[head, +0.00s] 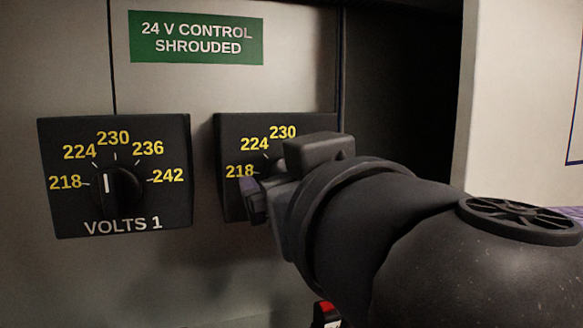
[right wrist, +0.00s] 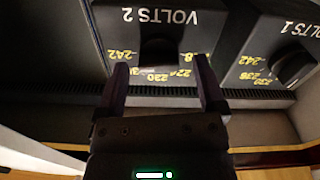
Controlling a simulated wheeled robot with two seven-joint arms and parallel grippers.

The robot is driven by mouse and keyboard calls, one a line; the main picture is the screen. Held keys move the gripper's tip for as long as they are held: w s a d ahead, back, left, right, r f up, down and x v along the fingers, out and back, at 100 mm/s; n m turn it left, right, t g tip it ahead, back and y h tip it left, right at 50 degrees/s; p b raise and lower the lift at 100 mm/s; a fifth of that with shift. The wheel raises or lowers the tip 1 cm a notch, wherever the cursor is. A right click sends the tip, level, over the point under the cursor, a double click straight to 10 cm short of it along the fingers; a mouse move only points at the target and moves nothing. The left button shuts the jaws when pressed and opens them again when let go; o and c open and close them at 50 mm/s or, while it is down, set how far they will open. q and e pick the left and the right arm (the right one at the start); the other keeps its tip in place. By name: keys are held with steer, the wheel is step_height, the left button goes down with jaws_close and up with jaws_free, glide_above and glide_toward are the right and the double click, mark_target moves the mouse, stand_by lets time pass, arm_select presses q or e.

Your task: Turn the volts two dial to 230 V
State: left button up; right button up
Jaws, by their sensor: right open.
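The VOLTS 2 panel (right wrist: 215,45) is a black plate with yellow numbers, upside down in the right wrist view. Its dark knob (right wrist: 158,48) lies between my right gripper's fingers, and its pointer cannot be read. In the head view the same panel (head: 228,140) shows 218, 224 and 230; my right gripper (head: 256,200) hides its knob and lower right. My right gripper (right wrist: 161,66) is open, its fingertips on either side of the knob at close range; I cannot tell whether they touch it. My left gripper is not in view.
The VOLTS 1 panel (head: 62,215) with its black knob (head: 120,190) is close to the left of VOLTS 2. A green sign (head: 196,38) reads "24 V CONTROL SHROUDED". A red and black part (head: 326,313) shows below my right arm. A dark recess (head: 405,90) lies to the right.

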jaws_close()
stand_by(0.3)
steer(key=shift+a+f+n+b, duration=0.1)
steer(key=shift+n+b, duration=1.5)
steer(key=shift+n, duration=2.3)
steer(key=shift+f+n+b, duration=0.1)
steer(key=shift+n+b, duration=1.45)
steer(key=shift+n, duration=2.35)
